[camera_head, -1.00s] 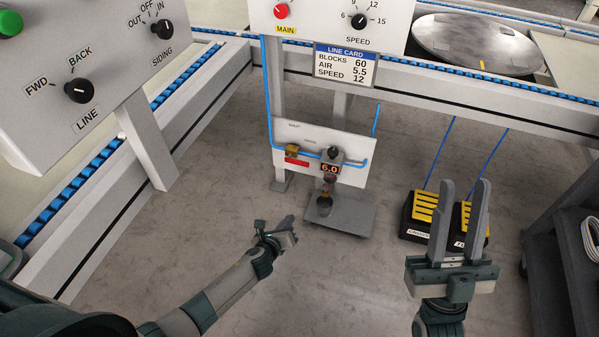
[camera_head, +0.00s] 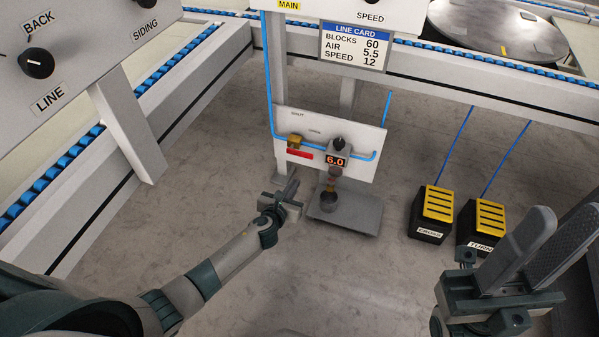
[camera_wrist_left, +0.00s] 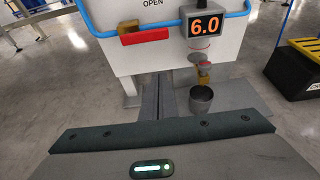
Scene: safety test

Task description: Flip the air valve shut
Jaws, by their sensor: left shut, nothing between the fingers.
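In the left wrist view the red lever (camera_wrist_left: 143,36) lies level, along the blue pipe (camera_wrist_left: 165,22), under the word OPEN. My left gripper (camera_head: 291,184) is shut and empty, below and in front of the lever, apart from it. Its closed fingers (camera_wrist_left: 167,88) point toward the panel's lower edge in the left wrist view. My right gripper (camera_head: 568,222) is open and empty at the lower right, far from the valve.
A display (camera_head: 336,161) reading 6.0 sits right of the valve, above a dark cup (camera_head: 329,201) on a grey plate (camera_head: 350,214). Two yellow-topped pedals (camera_head: 438,203) stand at the right. A line card (camera_head: 354,46) reads AIR 5.5. Floor left of my left gripper is clear.

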